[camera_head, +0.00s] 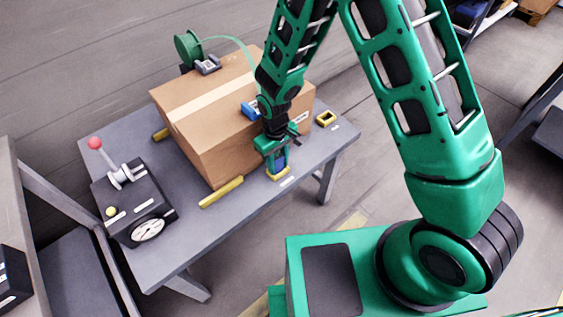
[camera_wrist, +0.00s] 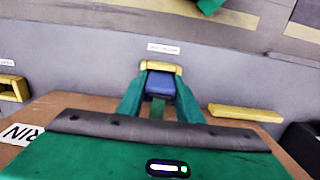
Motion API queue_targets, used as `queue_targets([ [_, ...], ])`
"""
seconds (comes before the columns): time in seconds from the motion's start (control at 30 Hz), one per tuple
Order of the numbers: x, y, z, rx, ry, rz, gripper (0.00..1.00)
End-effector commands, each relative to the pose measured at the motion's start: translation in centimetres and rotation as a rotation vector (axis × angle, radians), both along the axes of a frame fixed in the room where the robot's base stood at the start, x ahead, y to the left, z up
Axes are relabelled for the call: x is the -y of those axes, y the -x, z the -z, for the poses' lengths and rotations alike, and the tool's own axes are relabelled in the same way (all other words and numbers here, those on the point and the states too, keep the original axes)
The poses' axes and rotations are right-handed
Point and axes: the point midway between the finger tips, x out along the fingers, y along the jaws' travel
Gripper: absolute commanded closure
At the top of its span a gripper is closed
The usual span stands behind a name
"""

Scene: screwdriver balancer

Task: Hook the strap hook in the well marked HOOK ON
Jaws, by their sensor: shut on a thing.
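My gripper (camera_head: 277,163) is shut on the blue strap hook (camera_head: 281,159), low at the front side of the table. The hook also shows between my green fingers in the wrist view (camera_wrist: 160,85). A yellow well (camera_head: 279,175) is directly below the hook. In the wrist view the well's yellow rim (camera_wrist: 162,67) is just beyond the hook and fingertips. A small white label (camera_wrist: 164,48) lies beside it, its print too small to read surely. I cannot tell whether the hook is inside the well or only over it. A green strap (camera_wrist: 157,108) shows behind the hook.
A large cardboard box (camera_head: 213,125) stands close behind my gripper. A green strap reel (camera_head: 188,47) is behind it. A second yellow well (camera_head: 326,118) is to the right. A yellow bar (camera_head: 221,191) lies at left. A dark lever device (camera_head: 133,200) with a dial stands farther left.

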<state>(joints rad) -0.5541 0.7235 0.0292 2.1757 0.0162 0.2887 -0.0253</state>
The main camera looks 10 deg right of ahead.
Motion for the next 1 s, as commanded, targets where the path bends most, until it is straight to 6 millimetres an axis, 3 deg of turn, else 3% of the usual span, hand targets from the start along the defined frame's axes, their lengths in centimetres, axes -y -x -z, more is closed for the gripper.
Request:
queue_targets([
  [0.03,-0.04,1.12,0.84,-0.025,0.003,-0.013,1.00],
  [1.0,-0.18,0.66,1.72,-0.027,0.000,-0.015,1.00],
])
